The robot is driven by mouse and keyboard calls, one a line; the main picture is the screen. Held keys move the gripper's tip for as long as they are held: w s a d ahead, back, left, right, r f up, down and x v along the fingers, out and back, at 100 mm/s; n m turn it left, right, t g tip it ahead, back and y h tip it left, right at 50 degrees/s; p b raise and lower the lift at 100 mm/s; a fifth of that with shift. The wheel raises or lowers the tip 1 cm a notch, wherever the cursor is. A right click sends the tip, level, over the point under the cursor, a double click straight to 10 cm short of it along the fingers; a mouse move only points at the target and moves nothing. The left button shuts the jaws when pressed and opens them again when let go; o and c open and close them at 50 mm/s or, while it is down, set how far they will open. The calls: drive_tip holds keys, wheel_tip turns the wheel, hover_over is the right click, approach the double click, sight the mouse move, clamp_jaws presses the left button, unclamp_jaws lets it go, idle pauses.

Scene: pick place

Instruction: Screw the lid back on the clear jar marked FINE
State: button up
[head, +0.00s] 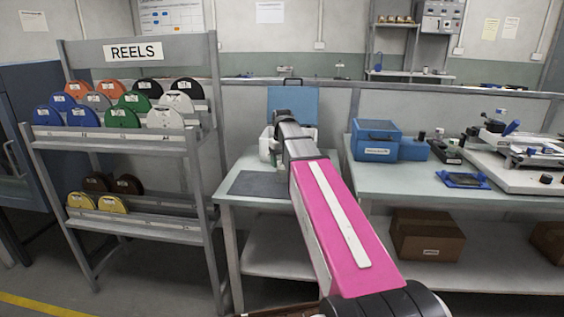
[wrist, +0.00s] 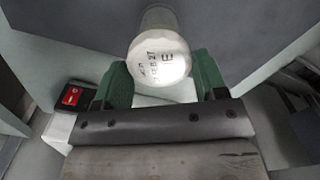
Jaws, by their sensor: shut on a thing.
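My gripper (wrist: 160,88) shows in the wrist view with two green fingers, one on each side of a white round lid or jar top (wrist: 160,62) with dark printed marks, partly readable as "E". The fingers are shut on it. Below and behind the top, a pale cylindrical body (wrist: 158,16) runs toward the upper edge. I cannot tell whether lid and jar are joined. In the head view my pink arm reaches over the small table and hides the gripper and what it holds. The word FINE is not fully readable.
A small table (head: 225,195) carries a dark mat (head: 255,184), a white container (head: 266,145) and a blue case (head: 293,98). A bench (head: 425,185) at right holds blue boxes (head: 376,138) and equipment. A reel rack (head: 130,145) stands at left. In the wrist view a red-and-black item (wrist: 72,96) lies left.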

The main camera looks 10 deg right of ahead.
idle(0.3)
drive_tip(key=m, duration=0.4)
drive_tip(key=shift+d, duration=0.1)
drive_tip(key=m, duration=0.4)
idle(0.4)
drive_tip(key=m, duration=0.4)
drive_tip(key=shift+d, duration=0.1)
idle(0.3)
